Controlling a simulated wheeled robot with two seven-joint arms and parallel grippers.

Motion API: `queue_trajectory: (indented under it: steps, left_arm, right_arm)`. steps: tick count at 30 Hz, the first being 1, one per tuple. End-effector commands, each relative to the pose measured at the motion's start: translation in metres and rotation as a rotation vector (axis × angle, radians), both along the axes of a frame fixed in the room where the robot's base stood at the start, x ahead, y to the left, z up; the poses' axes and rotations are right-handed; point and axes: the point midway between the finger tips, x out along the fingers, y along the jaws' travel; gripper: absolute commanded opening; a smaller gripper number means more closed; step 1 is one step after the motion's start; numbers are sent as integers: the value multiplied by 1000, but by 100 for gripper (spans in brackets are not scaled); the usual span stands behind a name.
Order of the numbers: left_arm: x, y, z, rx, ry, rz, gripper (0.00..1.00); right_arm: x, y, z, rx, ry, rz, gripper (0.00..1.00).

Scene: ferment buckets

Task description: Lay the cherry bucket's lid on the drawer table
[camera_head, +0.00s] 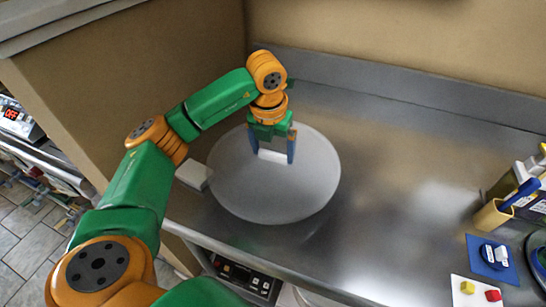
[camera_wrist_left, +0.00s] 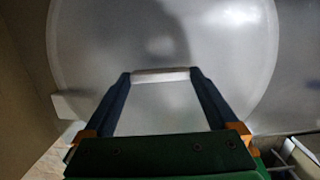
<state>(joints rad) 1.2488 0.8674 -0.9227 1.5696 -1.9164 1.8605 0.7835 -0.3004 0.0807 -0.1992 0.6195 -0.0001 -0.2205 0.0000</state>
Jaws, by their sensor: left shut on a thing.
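A large round grey-white lid (camera_head: 235,185) shows over the left part of the steel table top (camera_head: 390,190). My left gripper (camera_head: 274,157) points down over the lid's middle, with a blue finger at each end of its white bar handle. The handle (camera_wrist_left: 160,76) sits between the fingertips in the left wrist view, where the lid (camera_wrist_left: 225,45) fills most of the picture. The lid looks flat and level; I cannot tell whether it touches the steel or hangs just above it. No cherry bucket can be made out. My right gripper is not in view.
A pale block (camera_head: 193,174) is at the lid's left edge. A brown side wall (camera_head: 130,65) stands at left, with a steel backsplash behind. At right are a tan pen cup (camera_head: 492,217), a blue mat (camera_head: 490,262) and a white card with small blocks. The table's middle is bare.

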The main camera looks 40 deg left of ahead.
Motion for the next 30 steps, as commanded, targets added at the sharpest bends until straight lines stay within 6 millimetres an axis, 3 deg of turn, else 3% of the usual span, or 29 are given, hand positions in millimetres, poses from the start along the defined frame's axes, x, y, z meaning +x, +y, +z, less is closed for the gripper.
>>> queue_trajectory:
  steps: [3,6,23,24,30]
  left_arm:
    - [-1,1,-19,1,5,0,18]
    - [-1,0,-29,0,1,-1,18]
    - [0,-1,-42,-1,0,0,18]
    - [-1,-1,-40,-1,1,0,100]
    - [-1,-1,-39,-1,1,0,100]
  right_arm:
    - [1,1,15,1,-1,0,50]
    - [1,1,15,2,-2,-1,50]
    - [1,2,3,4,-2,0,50]
    - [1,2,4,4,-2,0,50]
    - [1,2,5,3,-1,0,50]
